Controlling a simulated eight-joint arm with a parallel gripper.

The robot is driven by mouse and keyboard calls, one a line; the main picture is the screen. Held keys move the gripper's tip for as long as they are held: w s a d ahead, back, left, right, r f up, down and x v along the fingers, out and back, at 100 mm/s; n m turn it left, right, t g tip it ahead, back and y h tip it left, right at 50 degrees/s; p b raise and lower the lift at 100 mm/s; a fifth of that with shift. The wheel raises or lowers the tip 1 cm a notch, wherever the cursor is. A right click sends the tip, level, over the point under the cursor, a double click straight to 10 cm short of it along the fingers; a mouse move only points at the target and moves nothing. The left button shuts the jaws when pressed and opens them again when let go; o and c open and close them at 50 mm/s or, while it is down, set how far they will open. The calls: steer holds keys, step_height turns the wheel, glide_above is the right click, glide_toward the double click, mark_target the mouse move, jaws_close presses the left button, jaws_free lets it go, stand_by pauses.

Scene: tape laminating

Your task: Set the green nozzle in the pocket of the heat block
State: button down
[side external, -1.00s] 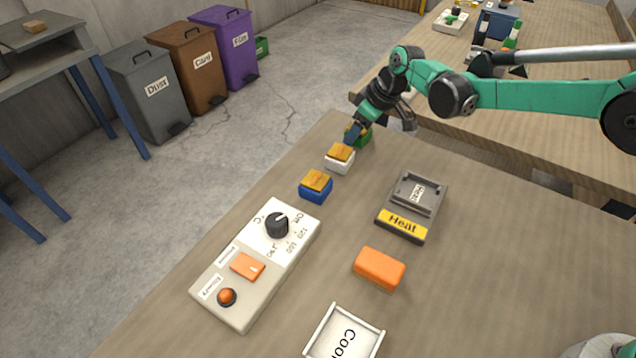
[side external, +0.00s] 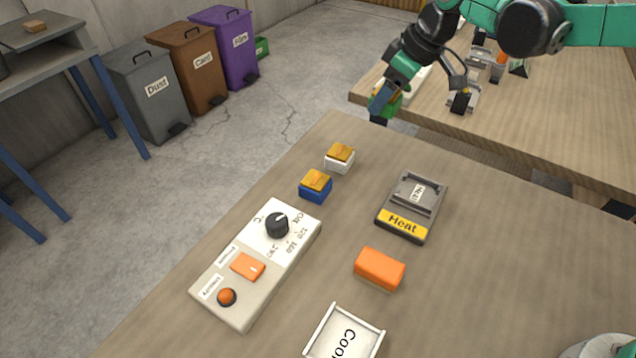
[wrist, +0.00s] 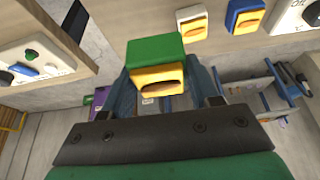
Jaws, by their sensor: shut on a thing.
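The green nozzle (wrist: 155,50), a green block with a yellow-orange part, is held between the fingers of my gripper (wrist: 165,85) in the wrist view. In the side view the green nozzle (side external: 393,103) hangs in my gripper (side external: 385,100), raised beyond the table's far edge and partly hidden by the fingers. The heat block (side external: 411,207) is a dark grey unit with a yellow "Heat" label. Its pocket (side external: 418,192) is a shallow recess at the top and looks empty. My gripper is up and to the left of it, well apart.
A white nozzle (side external: 340,158) and a blue nozzle (side external: 316,186) stand on the table (side external: 480,260). A control panel (side external: 257,262) with a knob is at left. An orange block (side external: 379,268) and a white "Cool" tray (side external: 345,335) lie nearer. Table right of the heat block is clear.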

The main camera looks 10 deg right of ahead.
steer(key=s+d, duration=0.1)
steer(key=s, duration=0.2)
steer(key=s+f, duration=0.1)
steer(key=s, duration=0.3)
steer(key=s+d, duration=0.1)
steer(key=s, duration=0.3)
steer(key=shift+d+f, duration=0.3)
steer(key=shift+f, duration=2.7)
steer(key=shift+f, duration=0.4)
steer(key=shift+c, duration=0.6)
jaws_free()
steer(key=shift+v, duration=2.8)
steer(key=s+d+r+m+t+h, duration=0.3)
steer(key=s+d+r+m+t, duration=0.1)
steer(key=d+m, duration=0.4)
steer(key=shift+s+d+r+m, duration=0.4)
steer(key=shift+s+r, duration=0.25)
steer(key=shift+s, duration=0.3)
